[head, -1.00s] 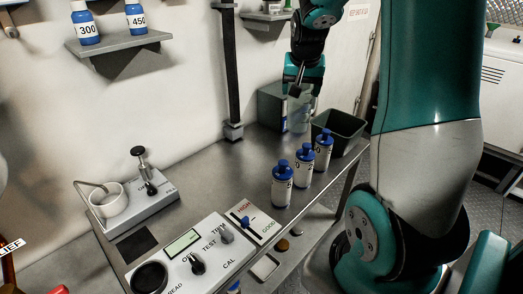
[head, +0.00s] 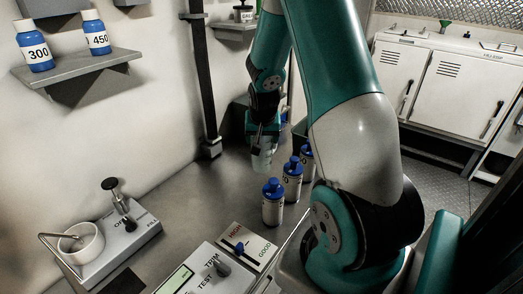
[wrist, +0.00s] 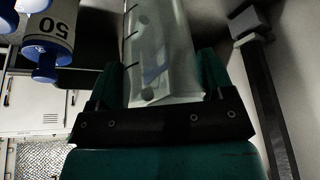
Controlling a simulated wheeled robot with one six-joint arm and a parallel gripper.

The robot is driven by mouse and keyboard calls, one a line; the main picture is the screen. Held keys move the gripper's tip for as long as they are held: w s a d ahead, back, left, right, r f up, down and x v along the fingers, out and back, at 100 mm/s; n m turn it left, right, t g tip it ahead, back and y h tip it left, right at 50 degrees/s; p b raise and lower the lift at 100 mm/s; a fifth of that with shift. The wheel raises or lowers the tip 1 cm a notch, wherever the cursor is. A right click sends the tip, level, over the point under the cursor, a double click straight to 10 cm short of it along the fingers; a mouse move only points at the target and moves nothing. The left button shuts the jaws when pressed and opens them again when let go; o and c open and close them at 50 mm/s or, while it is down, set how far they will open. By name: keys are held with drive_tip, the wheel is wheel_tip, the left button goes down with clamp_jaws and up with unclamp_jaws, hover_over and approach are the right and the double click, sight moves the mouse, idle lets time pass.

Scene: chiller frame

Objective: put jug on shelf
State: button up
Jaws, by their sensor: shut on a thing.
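The jug (head: 263,160) is a clear, see-through vessel held below my gripper (head: 262,140), over the bench and just behind the blue-capped bottles. In the wrist view the jug (wrist: 160,45) shows dark graduation marks down one side and sits between the two fingers of my gripper (wrist: 160,80). The gripper is shut on it. A second small shelf (head: 232,28) is at the back. The jug's lower edge is partly unclear in the head view.
Three blue-capped bottles (head: 273,203) stand in a row on the metal bench (head: 185,185), close to the jug. A dark post (head: 203,80) rises at the wall. A device with a white cup (head: 82,242) and a control panel (head: 195,280) occupy the front. Mid-bench left is clear.

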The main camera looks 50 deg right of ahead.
sight(262, 151)
drive_tip(key=shift+f, duration=2.8)
drive_tip(key=shift+f, duration=0.2)
drive_tip(key=o, duration=1.2)
drive_tip(key=shift+r, duration=0.1)
drive_tip(key=shift+c, duration=0.2)
